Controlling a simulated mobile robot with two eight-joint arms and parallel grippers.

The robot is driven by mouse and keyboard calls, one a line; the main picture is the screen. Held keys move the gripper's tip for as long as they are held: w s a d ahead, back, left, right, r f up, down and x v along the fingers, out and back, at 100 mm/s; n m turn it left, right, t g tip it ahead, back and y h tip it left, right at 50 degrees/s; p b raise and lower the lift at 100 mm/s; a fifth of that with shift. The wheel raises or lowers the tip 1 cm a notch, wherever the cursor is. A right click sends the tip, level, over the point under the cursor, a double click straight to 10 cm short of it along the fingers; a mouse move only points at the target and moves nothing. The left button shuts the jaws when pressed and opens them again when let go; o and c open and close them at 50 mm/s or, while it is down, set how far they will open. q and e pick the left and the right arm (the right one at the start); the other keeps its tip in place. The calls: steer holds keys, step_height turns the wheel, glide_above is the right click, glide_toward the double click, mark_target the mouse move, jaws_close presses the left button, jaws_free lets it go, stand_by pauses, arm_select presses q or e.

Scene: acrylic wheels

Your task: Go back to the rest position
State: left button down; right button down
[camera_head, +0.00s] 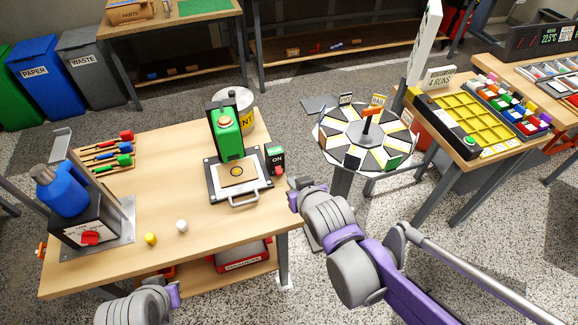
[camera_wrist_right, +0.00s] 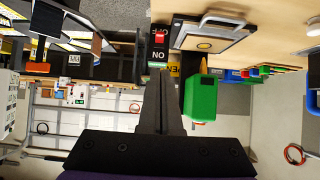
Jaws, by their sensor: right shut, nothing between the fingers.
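My right gripper (camera_head: 300,184) is beside the right edge of the wooden workbench (camera_head: 210,215), close to the ON/OFF switch box (camera_head: 275,160). In the right wrist view its fingers (camera_wrist_right: 163,85) are shut together and hold nothing; the switch box (camera_wrist_right: 159,48) shows just beyond their tips, seemingly apart from them. My left arm (camera_head: 140,305) is at the bottom left, in front of the bench's front edge. Its purple end (camera_head: 173,294) shows, but the fingers cannot be made out.
A green press (camera_head: 228,135) with a handled plate (camera_head: 243,200) stands by the right gripper. A round wheel table (camera_head: 365,135) is to the right. A blue bottle device (camera_head: 65,195), yellow cap (camera_head: 151,239) and white cap (camera_head: 182,226) are on the bench. The bench front is mostly clear.

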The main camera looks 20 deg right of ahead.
steer(key=s+d+f+g, duration=0.1)
steer(key=s+f+g, duration=0.1)
steer(key=s, duration=0.5)
steer(key=s+d+f+g, duration=0.2)
steer(key=s+f+g, duration=0.1)
steer(key=s, duration=0.5)
steer(key=shift+f, duration=0.5)
